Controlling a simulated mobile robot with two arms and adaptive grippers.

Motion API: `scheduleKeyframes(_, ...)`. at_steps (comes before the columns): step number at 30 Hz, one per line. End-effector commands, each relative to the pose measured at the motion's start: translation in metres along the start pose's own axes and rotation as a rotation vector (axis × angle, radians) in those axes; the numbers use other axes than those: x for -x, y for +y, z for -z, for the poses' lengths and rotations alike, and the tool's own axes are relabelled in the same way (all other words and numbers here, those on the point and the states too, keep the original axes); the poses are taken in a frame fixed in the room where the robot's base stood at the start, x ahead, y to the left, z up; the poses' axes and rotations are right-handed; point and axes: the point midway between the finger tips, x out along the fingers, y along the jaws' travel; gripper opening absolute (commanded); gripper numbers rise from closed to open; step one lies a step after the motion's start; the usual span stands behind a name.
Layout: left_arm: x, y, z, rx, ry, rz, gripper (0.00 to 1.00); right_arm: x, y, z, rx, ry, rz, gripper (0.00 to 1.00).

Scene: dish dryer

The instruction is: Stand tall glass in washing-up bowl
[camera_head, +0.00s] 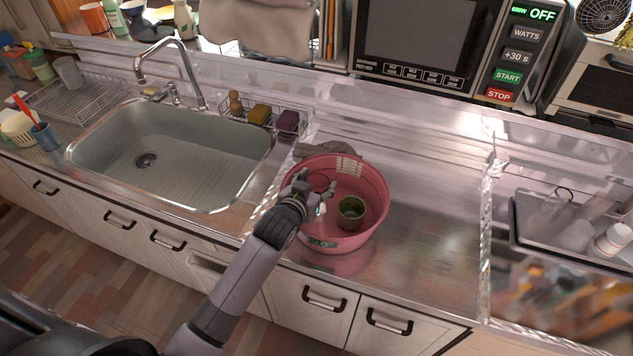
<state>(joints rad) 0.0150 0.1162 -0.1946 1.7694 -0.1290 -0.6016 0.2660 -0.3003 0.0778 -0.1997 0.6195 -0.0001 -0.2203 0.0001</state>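The pink washing-up bowl (372,225) stands on the steel counter right of the sink. A short dark green cup (351,212) is inside it. My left gripper (321,184) is over the left part of the bowl, left of the green cup. Its fingers look spread apart, with nothing seen between them. I cannot tell for sure which item is the tall glass. Clear glass-like items (576,234) are on a dark tray at the right, and a greyish tumbler (68,72) is at the dish rack on the far left. My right gripper is not in view.
The sink (190,165) with its tall tap (186,62) is left of the bowl. A wire caddy with sponges (260,114) and a grey cloth (330,149) are behind. A microwave (430,40) stands at the back. The counter right of the bowl (435,215) is clear up to the tray (528,235).

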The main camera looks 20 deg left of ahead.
Motion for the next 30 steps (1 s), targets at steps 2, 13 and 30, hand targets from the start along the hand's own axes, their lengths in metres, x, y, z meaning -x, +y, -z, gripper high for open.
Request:
scheduleKeyframes(2,0.0,0.0,0.001,0.0,0.001,0.0,0.61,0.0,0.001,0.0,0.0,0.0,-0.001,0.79)
scheduleKeyframes(13,0.0,0.0,0.001,-0.001,0.001,0.0,0.74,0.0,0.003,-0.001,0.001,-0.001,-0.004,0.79)
scheduleKeyframes(30,0.058,0.0,0.01,0.0,0.001,-0.001,0.74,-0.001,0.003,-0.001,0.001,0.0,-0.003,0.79)
